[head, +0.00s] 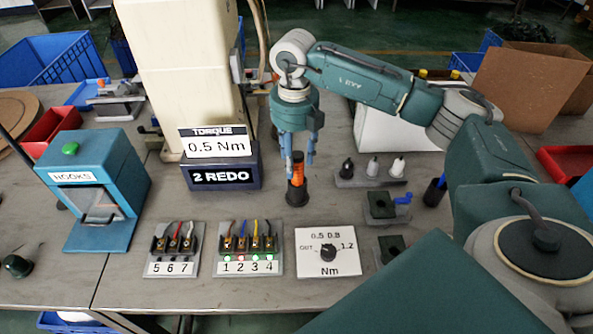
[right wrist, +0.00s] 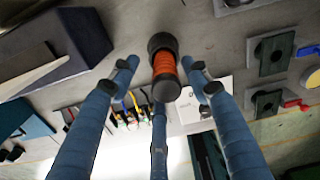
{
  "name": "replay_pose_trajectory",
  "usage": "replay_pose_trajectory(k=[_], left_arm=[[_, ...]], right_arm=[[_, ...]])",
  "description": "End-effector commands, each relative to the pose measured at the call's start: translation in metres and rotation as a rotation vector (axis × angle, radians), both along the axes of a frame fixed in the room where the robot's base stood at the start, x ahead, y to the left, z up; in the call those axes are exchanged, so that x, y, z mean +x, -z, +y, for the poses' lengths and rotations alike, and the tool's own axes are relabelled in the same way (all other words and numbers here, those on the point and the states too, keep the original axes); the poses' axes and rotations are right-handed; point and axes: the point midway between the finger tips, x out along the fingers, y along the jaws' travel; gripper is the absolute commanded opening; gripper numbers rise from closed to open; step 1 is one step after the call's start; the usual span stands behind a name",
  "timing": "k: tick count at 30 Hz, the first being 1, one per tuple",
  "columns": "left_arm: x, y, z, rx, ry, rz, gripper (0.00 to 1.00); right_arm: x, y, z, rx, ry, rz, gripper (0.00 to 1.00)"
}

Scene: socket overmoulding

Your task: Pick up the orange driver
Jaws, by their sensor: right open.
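The orange driver (head: 297,190) stands upright on the table in the head view, with black ends and an orange grip. It also shows in the right wrist view (right wrist: 164,65), its near end between the blue fingers. My right gripper (head: 298,165) is open and points down right above the driver, its fingers around the driver's upper part. In the right wrist view my right gripper (right wrist: 162,80) has its fingers spread, with gaps between them and the driver. Part of the driver is hidden behind a finger in the head view. My left gripper is not in view.
A torque sign block (head: 222,170) stands left of the driver. In front are a numbered connector stand (head: 248,268) and a white dial plate (head: 327,265). A rack of small bottles (head: 372,180) and a dark green fixture (head: 381,205) stand to the right. A blue hooks box (head: 110,175) is at left.

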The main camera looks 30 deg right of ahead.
Motion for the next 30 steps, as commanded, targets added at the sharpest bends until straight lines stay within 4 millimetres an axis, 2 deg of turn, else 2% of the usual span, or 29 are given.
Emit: replay_pose_trajectory(k=[4, 9, 17, 24, 30], left_arm=[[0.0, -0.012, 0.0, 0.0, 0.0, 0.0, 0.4], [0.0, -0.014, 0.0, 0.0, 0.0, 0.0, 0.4], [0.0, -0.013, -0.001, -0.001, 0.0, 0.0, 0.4], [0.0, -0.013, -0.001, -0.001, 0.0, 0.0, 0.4], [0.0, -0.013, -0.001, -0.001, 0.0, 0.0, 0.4]], right_arm=[[-0.004, 0.021, -0.006, -0.001, 0.002, 0.006, 0.47], [-0.003, 0.041, -0.005, 0.0, 0.0, 0.002, 0.47], [-0.003, 0.044, -0.004, -0.001, 0.0, 0.001, 0.47], [-0.003, 0.044, -0.005, -0.001, 0.0, 0.001, 0.0], [-0.002, 0.043, -0.005, 0.0, 0.0, 0.0, 0.0]])
